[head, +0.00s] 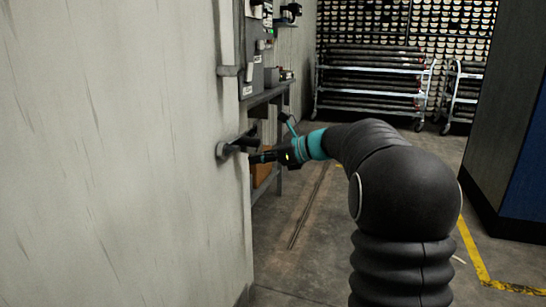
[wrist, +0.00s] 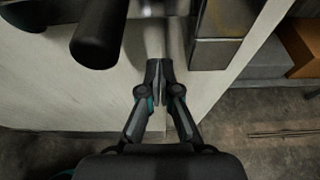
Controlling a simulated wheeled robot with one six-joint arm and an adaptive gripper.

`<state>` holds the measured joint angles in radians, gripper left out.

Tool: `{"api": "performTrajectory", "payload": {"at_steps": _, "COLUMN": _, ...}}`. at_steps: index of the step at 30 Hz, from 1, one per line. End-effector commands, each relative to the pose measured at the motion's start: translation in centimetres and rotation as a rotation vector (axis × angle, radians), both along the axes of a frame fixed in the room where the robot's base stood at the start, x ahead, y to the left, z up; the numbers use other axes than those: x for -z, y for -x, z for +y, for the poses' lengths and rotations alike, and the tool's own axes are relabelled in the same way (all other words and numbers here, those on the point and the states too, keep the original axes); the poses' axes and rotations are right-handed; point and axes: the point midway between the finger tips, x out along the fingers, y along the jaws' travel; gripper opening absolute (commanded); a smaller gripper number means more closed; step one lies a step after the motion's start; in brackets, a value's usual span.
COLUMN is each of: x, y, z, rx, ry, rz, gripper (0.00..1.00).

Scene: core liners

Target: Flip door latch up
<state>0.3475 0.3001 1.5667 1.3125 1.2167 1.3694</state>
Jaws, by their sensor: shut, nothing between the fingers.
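The door latch (head: 238,143) is a dark handle on a grey mount at the edge of the pale door panel (head: 150,150) in the head view. My gripper (head: 254,158) is just below and to the right of the latch there; whether they touch I cannot tell. In the wrist view my gripper (wrist: 159,72) is shut and empty, its fingertips together in front of the pale panel edge. A thick black cylinder (wrist: 98,38), which looks like the latch handle, is up and left of the fingertips, apart from them in the picture.
Grey boxes (head: 252,75) are at the panel's far side, above a workbench (head: 268,97). An orange-brown box (head: 262,168) is under it. Racks of dark tubes (head: 370,80) stand at the back. A dark cabinet (head: 510,110) is at right. The floor between is mostly clear.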

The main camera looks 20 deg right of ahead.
Motion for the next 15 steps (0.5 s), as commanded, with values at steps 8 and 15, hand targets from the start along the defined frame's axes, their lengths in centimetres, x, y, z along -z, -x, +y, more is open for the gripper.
{"api": "performTrajectory", "payload": {"at_steps": 8, "x": -2.4, "y": -0.8, "z": 1.1, "rx": 0.0, "ry": 0.0, "rz": -0.002, "gripper": 0.0}}
{"api": "performTrajectory", "payload": {"at_steps": 15, "x": -3.5, "y": -0.8, "z": 1.1, "rx": 0.0, "ry": 0.001, "rz": -0.001, "gripper": 0.0}}
